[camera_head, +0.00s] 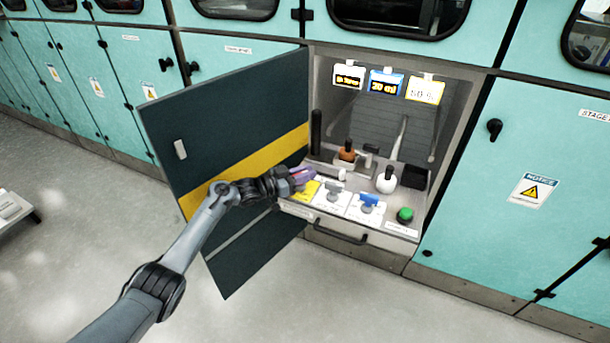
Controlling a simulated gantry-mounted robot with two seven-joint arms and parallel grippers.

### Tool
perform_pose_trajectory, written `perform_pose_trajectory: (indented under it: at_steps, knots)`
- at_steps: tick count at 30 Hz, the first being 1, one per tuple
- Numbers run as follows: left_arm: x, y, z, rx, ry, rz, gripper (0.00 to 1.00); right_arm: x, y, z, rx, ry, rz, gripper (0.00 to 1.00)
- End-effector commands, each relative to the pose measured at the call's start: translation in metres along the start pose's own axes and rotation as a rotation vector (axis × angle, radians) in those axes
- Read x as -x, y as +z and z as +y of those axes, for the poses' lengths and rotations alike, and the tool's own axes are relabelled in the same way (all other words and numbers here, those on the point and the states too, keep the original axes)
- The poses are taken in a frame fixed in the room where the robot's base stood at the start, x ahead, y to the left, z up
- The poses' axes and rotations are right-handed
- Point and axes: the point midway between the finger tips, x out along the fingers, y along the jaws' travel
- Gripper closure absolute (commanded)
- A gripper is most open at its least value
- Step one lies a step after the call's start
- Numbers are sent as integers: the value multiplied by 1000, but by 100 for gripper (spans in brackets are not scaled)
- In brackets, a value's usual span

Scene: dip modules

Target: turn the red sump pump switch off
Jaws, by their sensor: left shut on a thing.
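My left gripper (303,176) reaches in from the left, past the open door, to the left front of the control panel. Its purple-tinted fingertips are shut over the yellow label plate (308,193), at the left end of the row of switches. The red sump pump switch is mostly hidden by the fingers, and I cannot make out its handle position. My right gripper does not show.
A dark door (225,125) with a yellow band stands open beside my left arm. On the panel are a grey switch (334,188), a blue switch (369,201), a green button (405,215), a white knob (386,181) and an orange-brown knob (347,152). Small displays (386,82) hang above.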

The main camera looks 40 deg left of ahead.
Motion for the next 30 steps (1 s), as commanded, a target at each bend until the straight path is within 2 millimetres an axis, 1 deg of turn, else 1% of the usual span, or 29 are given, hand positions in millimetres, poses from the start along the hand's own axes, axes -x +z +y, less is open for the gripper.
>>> perform_pose_trajectory:
  at_steps: [5,6,8,9,10,18,22,26,30]
  knots:
    - [0,0,0,1,-1,-1,100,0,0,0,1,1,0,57]
    - [0,0,0,1,-1,-1,75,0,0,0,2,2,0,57]
    - [0,0,0,0,-1,-1,66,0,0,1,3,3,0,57]
    - [0,0,0,0,-1,-1,60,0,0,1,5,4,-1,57]
    - [0,0,0,0,-1,-1,57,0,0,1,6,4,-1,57]
    - [0,0,0,0,-1,0,57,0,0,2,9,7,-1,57]
    - [0,-7,0,-1,-1,0,57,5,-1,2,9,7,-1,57]
    - [0,-23,0,-1,-1,0,57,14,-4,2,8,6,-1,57]
    - [0,-50,-1,-2,-2,0,57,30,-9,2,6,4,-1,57]
